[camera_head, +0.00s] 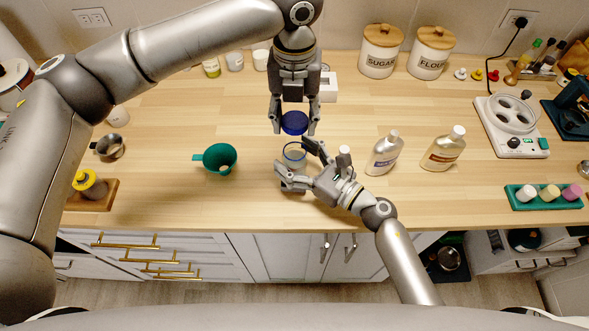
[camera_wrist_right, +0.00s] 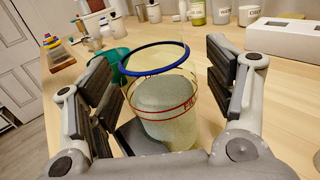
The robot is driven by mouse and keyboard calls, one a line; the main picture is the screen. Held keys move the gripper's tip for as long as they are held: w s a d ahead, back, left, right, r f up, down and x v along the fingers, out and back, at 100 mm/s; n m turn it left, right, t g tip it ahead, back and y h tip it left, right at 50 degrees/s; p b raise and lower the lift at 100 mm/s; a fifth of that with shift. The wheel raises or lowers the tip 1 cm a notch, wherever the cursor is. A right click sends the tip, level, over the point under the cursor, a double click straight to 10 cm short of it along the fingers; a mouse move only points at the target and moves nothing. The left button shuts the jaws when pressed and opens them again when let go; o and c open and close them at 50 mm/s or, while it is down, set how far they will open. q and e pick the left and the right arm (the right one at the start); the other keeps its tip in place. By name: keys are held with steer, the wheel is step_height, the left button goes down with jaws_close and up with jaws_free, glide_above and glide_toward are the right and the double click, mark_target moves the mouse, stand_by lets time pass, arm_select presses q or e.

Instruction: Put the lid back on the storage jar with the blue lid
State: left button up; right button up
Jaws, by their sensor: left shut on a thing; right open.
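The clear storage jar (camera_head: 293,160) stands on the counter with a blue ring around its open top. In the right wrist view the jar (camera_wrist_right: 165,108) holds pale grey-green contents and has red markings. My left gripper (camera_head: 294,124) is shut on the blue lid (camera_head: 294,122), held beyond the jar in the head view; its exact height is unclear. The lid is not seen in the right wrist view. My right gripper (camera_head: 297,163) is open, its fingers on either side of the jar; I cannot tell whether they touch it.
A green funnel (camera_head: 220,158) lies to the left. A white box (camera_head: 328,87) and the sugar (camera_head: 381,51) and flour (camera_head: 431,53) canisters are behind.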

steer(key=c, duration=1.5)
arm_select(q)
glide_above(294, 141)
steer(key=s, duration=0.2)
steer(key=shift+s+d+f, duration=0.1)
steer(key=shift+f, duration=1.15)
steer(key=shift+s+f, duration=0.1)
steer(key=shift+f, duration=1.15)
arm_select(e)
steer(key=shift+c, duration=0.2)
arm_select(q)
steer(key=shift+f, duration=0.9)
steer(key=shift+f, duration=0.5)
arm_select(e)
jaws_close()
arm_select(q)
steer(key=m, duration=0.9)
steer(key=shift+w+m, duration=0.1)
steer(key=shift+m, duration=0.3)
